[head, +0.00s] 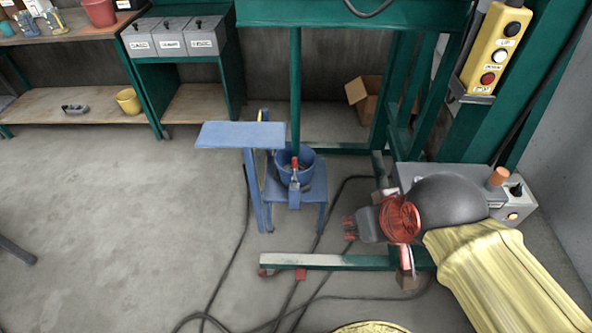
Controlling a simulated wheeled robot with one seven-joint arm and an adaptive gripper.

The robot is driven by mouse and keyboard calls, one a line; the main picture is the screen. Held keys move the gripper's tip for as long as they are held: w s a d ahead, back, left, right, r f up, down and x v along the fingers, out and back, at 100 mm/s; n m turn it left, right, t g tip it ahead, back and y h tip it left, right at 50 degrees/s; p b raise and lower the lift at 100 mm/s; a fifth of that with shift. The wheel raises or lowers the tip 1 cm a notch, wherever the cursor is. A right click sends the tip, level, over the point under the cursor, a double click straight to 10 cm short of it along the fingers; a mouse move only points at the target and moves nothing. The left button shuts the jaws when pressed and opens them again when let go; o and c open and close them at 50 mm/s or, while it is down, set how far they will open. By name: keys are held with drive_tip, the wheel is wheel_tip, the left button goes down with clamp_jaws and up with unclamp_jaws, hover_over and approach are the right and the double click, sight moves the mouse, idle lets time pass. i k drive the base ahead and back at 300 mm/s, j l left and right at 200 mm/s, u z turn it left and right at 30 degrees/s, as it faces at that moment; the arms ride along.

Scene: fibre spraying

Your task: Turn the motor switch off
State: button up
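A grey control box (408,175) sits at the right, partly hidden behind my arm. At its right end is a small black toggle switch (516,189), which looks like the motor switch; its exact position is too small to read. An orange knob (498,177) stands on top, left of the switch. My gripper (349,227) is left of the box, apart from the switch, and points left. Its fingers are small and seen at an angle, so their opening is unclear.
A yellow pendant (494,50) with several buttons hangs on the green frame (295,90) above the box. A blue stand (240,135) with a blue bucket (303,165) is left of my gripper. Cables (235,262) cross the floor. Open floor (110,230) lies at left.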

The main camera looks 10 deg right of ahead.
sight(516, 191)
drive_tip(key=z, duration=1.8)
drive_tip(key=i+l+u, duration=0.2)
drive_tip(key=i+l, duration=0.2)
drive_tip(key=i, duration=0.1)
